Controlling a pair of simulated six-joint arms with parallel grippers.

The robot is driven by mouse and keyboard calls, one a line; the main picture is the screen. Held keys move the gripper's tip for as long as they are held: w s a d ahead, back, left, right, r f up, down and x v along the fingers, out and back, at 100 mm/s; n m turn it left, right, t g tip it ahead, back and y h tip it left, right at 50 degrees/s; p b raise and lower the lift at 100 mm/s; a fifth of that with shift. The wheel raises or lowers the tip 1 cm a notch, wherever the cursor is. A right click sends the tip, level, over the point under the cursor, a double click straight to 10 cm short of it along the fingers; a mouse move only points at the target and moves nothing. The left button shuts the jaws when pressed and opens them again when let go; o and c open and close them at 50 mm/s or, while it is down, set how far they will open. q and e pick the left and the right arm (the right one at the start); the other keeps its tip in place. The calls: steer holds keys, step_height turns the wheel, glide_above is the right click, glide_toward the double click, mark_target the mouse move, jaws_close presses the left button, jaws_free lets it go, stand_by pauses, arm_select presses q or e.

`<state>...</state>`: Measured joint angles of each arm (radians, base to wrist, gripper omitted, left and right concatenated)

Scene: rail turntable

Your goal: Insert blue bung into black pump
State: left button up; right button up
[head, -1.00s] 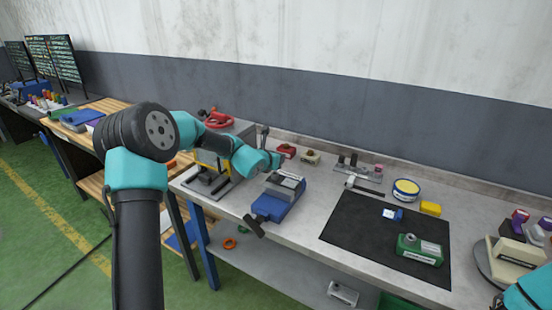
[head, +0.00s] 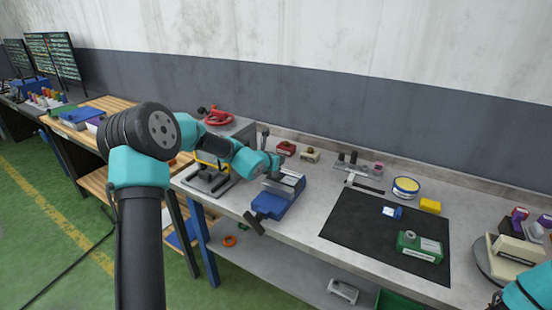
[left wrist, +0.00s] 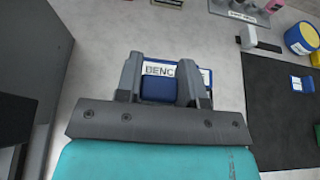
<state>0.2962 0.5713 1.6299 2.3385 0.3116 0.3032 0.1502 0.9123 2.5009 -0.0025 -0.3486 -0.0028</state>
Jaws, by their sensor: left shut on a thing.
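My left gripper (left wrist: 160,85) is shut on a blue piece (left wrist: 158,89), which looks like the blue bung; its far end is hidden. In the head view the left gripper (head: 273,166) hangs over the back of the blue bench vice (head: 270,206). The vice's white label shows behind the held piece in the left wrist view. A dark block (head: 503,223), possibly the black pump, is partly visible at the far right edge of the head view; I cannot tell for sure. My right gripper is not visible; only a teal part of my right arm shows at bottom right.
A black mat (head: 350,232) holds a green labelled unit (head: 419,247) and a small blue part (head: 392,212). A yellow block (head: 430,206) and a round yellow-blue tin (head: 406,187) stand behind. A cream block (head: 515,250) sits on the round turntable at right. A red-handled machine (head: 219,119) stands at left.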

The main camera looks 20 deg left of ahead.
arm_select(q)
steer(key=shift+f, duration=0.85)
steer(key=o, duration=1.1)
steer(key=shift+s+r, duration=0.1)
steer(key=shift+s, duration=0.05)
steer(key=v, duration=1.7)
steer(key=shift+s, duration=0.1)
